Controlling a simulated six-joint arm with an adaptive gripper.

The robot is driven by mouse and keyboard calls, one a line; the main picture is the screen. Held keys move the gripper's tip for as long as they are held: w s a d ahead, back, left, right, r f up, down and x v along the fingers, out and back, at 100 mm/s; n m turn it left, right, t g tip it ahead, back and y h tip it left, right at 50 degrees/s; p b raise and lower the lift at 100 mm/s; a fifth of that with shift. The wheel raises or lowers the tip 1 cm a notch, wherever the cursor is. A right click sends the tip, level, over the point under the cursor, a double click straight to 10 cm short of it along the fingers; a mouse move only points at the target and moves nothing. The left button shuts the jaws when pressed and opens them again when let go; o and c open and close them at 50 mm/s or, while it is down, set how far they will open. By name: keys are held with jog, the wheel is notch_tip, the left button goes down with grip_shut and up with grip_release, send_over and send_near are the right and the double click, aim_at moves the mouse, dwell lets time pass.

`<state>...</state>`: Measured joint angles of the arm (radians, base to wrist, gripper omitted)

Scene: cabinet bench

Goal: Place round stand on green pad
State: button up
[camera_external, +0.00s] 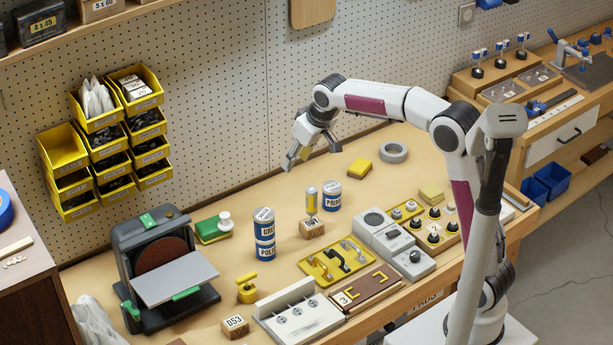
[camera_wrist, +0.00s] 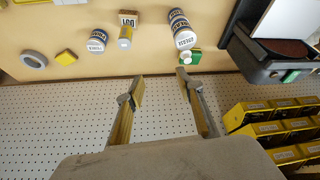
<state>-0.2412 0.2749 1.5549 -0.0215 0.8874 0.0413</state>
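The green pad (camera_external: 207,230) is a green block with a yellow layer, lying on the bench near the back wall, right of the sander. A small white knob-topped piece, which looks like the round stand (camera_external: 225,220), is at the pad's right back edge. I cannot tell whether it rests on the pad or beside it. In the wrist view the stand (camera_wrist: 178,76) overlaps a corner of the pad (camera_wrist: 195,56). My gripper (camera_external: 309,157) is raised above the back of the bench, well right of both. Its fingers (camera_wrist: 160,82) are apart with nothing between them.
Two stacked tins (camera_external: 264,238), a wooden block with a yellow cylinder (camera_external: 311,202) and another blue tin (camera_external: 331,196) stand right of the pad. The sander (camera_external: 160,262) is at left. Yellow bins (camera_external: 120,125) hang on the pegboard. The back right bench has free room.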

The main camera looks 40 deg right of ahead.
jog(key=s+d+r+m, duration=0.1)
jog(key=s+d+r, duration=0.1)
jog(key=s+d, duration=0.5)
jog(key=s+d+r, duration=0.2)
jog(key=s, duration=0.9)
jog(key=s+d+f, duration=0.2)
jog(key=s+f, duration=0.1)
jog(key=s, duration=0.5)
jog(key=s+d+f+m+t+h, duration=0.1)
jog(key=s+d+f, duration=0.1)
jog(key=s, duration=0.7)
jog(key=shift+d+f, duration=0.3)
jog(key=shift+f, duration=0.2)
jog(key=shift+o, duration=0.2)
jog(key=shift+w, duration=0.1)
